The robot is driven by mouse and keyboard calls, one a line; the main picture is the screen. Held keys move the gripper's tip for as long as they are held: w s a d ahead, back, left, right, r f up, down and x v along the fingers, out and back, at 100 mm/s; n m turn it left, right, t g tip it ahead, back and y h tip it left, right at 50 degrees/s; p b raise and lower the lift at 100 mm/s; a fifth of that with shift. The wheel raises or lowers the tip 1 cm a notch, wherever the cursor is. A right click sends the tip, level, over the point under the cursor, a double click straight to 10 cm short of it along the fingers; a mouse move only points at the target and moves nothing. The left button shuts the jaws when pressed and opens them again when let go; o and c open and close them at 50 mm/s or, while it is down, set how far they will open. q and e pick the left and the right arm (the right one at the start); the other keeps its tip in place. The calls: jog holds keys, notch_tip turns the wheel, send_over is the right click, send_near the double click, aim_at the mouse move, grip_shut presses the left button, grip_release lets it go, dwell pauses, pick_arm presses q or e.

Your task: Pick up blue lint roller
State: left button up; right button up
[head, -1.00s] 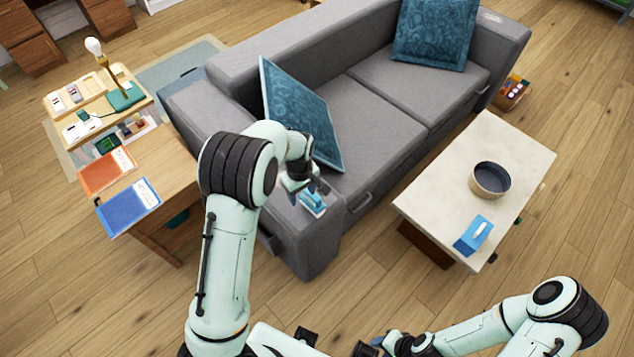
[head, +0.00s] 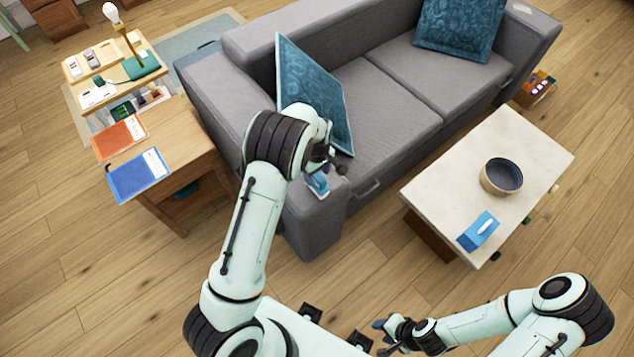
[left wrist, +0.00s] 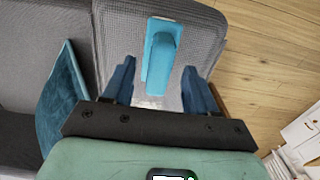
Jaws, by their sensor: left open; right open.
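The blue lint roller (head: 318,185) lies on the grey sofa's front armrest (head: 320,222), partly hidden by my left arm in the head view. My left gripper (left wrist: 157,78) is open above the armrest, with a finger on each side of the roller and visible space at both sides. My left gripper (head: 331,165) is mostly hidden behind its wrist in the head view. My right gripper (head: 384,332) is open and empty, low in the head view.
A teal cushion (head: 318,95) leans on the sofa close to my left gripper. A coffee table (head: 450,195) with a bowl (head: 502,175) and a blue box (head: 478,231) stands to the right. A wooden desk (head: 190,150) with books stands left. Floor lies between.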

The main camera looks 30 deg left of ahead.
pick_arm(q)
notch_tip(320, 180, down, 2)
jog(key=shift+w+f, duration=0.1)
grip_shut()
jog(key=shift+r, duration=0.2)
notch_tip(320, 180, up, 20)
jog(key=p, duration=0.1)
pick_arm(e)
jog(key=shift+w+r, duration=0.8)
jog(key=shift+r, duration=0.15)
